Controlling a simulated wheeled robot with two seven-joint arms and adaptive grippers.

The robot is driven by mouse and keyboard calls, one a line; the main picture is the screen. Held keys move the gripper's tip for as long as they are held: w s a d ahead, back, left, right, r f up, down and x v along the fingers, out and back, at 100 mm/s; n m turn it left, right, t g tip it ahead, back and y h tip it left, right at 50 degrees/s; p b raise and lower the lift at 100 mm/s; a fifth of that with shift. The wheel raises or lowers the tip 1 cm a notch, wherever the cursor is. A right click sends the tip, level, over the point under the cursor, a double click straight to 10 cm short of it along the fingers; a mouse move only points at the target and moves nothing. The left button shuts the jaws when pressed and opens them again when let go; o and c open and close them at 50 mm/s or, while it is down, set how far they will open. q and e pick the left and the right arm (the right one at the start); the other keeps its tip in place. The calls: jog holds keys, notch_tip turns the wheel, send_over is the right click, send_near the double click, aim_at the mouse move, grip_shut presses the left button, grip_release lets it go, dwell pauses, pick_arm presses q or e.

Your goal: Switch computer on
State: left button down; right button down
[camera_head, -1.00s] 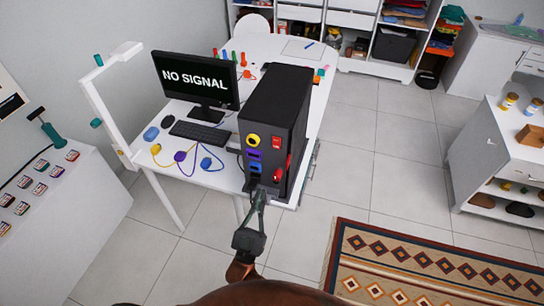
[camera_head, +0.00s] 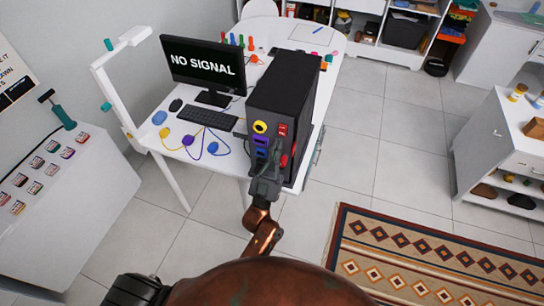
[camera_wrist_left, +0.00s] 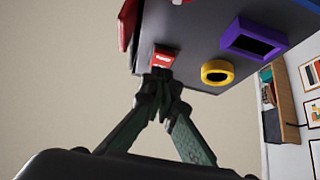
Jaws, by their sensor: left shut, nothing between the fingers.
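The black computer tower (camera_head: 285,95) stands upright on the white desk's front right. Its front panel has a red switch (camera_head: 283,129) at upper right, beside a yellow ring-shaped socket (camera_head: 260,127), with purple (camera_head: 261,141) and blue sockets below. My left gripper (camera_head: 275,146) is in front of this panel, its shut fingers pointing up toward the red switch. In the left wrist view, the closed fingertips (camera_wrist_left: 161,76) are right at the red switch (camera_wrist_left: 164,57); I cannot tell whether they touch it. The monitor (camera_head: 205,68) reads "NO SIGNAL". My right gripper is not in view.
A keyboard (camera_head: 208,117), a mouse (camera_head: 176,105) and coloured cables (camera_head: 190,140) lie on the desk left of the tower. A white lamp-like frame (camera_head: 112,85) stands at the desk's left edge. Floor to the right is clear up to a patterned rug (camera_head: 430,255).

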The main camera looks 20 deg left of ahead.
pick_arm(q)
jog(key=shift+w+f, duration=0.1)
jog(key=shift+w, duration=0.65)
